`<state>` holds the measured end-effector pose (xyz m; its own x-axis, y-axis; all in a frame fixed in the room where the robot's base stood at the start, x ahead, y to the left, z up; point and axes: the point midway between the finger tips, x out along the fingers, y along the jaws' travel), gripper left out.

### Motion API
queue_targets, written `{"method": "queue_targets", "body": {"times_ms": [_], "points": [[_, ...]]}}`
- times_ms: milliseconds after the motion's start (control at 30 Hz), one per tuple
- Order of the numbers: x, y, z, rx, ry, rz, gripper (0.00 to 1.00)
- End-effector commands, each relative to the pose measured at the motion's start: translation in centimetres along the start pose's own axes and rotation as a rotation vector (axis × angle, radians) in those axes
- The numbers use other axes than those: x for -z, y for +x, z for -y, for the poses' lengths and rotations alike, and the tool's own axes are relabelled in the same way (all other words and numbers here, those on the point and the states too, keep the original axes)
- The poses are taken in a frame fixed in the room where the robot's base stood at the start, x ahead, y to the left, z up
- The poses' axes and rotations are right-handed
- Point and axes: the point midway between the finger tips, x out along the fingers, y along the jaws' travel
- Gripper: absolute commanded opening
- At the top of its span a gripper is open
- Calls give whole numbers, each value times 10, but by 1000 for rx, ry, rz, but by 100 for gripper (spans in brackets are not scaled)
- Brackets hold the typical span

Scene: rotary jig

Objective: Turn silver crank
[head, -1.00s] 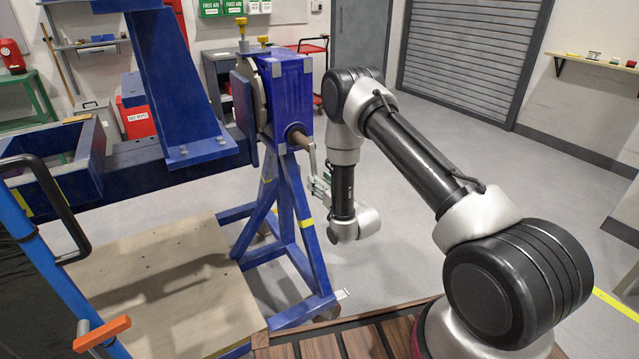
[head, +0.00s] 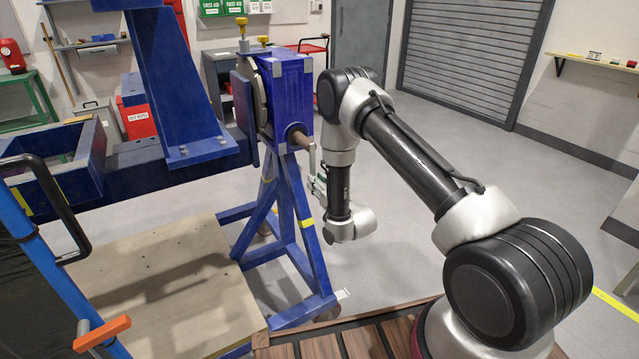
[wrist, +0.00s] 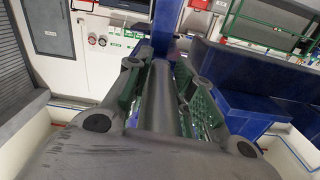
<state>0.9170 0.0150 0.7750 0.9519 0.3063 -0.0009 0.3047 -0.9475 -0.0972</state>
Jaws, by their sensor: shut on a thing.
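The silver crank (head: 312,160) hangs down from the brown shaft (head: 301,138) on the side of the blue gearbox housing. My gripper (head: 317,186) is at the crank's lower end, partly hidden behind my wrist in the head view. In the wrist view, my gripper (wrist: 160,92) has its green-padded fingers on either side of a grey cylindrical bar (wrist: 160,100), which looks like the crank's handle. The fingers are shut on it. The exact contact between pads and handle is partly hidden.
The blue stand (head: 290,240) carries the gearbox housing (head: 286,95), with its legs just left of my wrist. A large blue jig arm (head: 175,80) extends left above a plywood platform (head: 160,290). Open grey floor (head: 420,190) lies to the right.

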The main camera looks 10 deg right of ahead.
Motion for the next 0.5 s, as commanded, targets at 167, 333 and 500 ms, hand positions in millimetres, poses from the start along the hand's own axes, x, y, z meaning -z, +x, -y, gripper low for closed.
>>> {"method": "queue_targets", "body": {"times_ms": [167, 333, 500], "points": [[0, 0, 2, 1, 1, -1, 0], [0, 0, 2, 1, 1, -1, 43], [0, 0, 2, 1, 1, -1, 46]]}}
